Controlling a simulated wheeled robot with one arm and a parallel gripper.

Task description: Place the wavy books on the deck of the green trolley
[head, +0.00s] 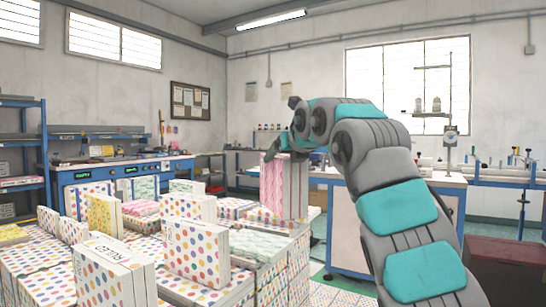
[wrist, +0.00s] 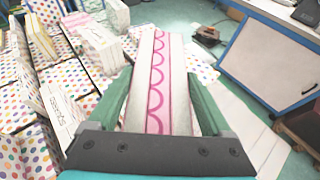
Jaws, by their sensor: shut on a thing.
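My gripper (head: 285,150) is shut on a wavy book (head: 284,188) and holds it upright at the far right of the covered table. In the wrist view the held book (wrist: 158,80), white with a pink scalloped stripe, sits between the green fingers of my gripper (wrist: 160,72). A book with green waves (head: 260,246) lies flat on a stack. One with pink waves (head: 140,208) lies farther back. I cannot make out the green trolley in either view.
Dotted books (head: 197,250) stand and lie over the table at left, close to the held book. A blue-framed bench (head: 345,230) stands to the right, and a dark red box (head: 510,270) is at lower right. Green floor (wrist: 190,15) shows beyond the held book.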

